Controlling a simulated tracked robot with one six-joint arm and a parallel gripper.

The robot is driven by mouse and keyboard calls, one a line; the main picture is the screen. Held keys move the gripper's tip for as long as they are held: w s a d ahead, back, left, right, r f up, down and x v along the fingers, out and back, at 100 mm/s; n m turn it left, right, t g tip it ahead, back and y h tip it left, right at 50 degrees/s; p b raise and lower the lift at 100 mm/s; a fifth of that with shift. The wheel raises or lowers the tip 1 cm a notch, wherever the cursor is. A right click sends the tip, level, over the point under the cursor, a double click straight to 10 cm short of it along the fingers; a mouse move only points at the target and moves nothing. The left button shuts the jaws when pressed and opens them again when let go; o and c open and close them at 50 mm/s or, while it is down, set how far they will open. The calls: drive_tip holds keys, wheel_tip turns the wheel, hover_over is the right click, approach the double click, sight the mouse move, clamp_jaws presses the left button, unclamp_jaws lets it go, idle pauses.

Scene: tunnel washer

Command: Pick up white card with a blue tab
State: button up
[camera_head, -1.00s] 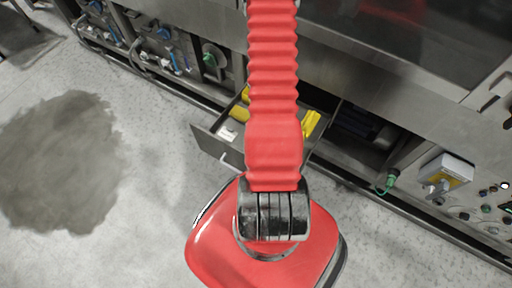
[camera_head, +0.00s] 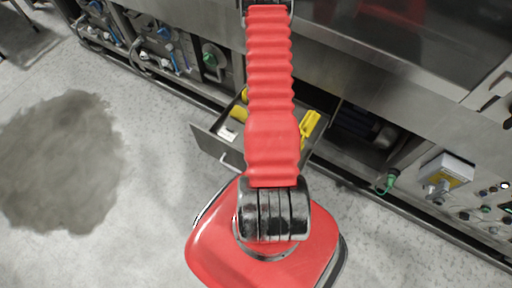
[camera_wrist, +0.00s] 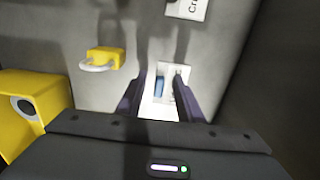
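A white card with a blue tab (camera_wrist: 160,106) shows in the wrist view, low in the middle, on the grey floor of an open drawer (camera_head: 215,146). My gripper (camera_wrist: 160,92) is open, with one dark finger on each side of the card. I cannot tell whether the fingers touch it or how far above the drawer floor they are. The lower part of the card is hidden behind my gripper's body. In the head view my red arm covers my gripper and the middle of the drawer.
Another white card with black lettering (camera_wrist: 188,8) lies at the top of the wrist view. A yellow padlock (camera_wrist: 106,58) lies to the left, and a larger yellow object (camera_wrist: 32,100) at lower left. The drawer wall (camera_wrist: 225,70) is close on the right.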

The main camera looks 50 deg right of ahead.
drive_tip(key=shift+c, duration=0.3)
clamp_jaws()
idle(0.3)
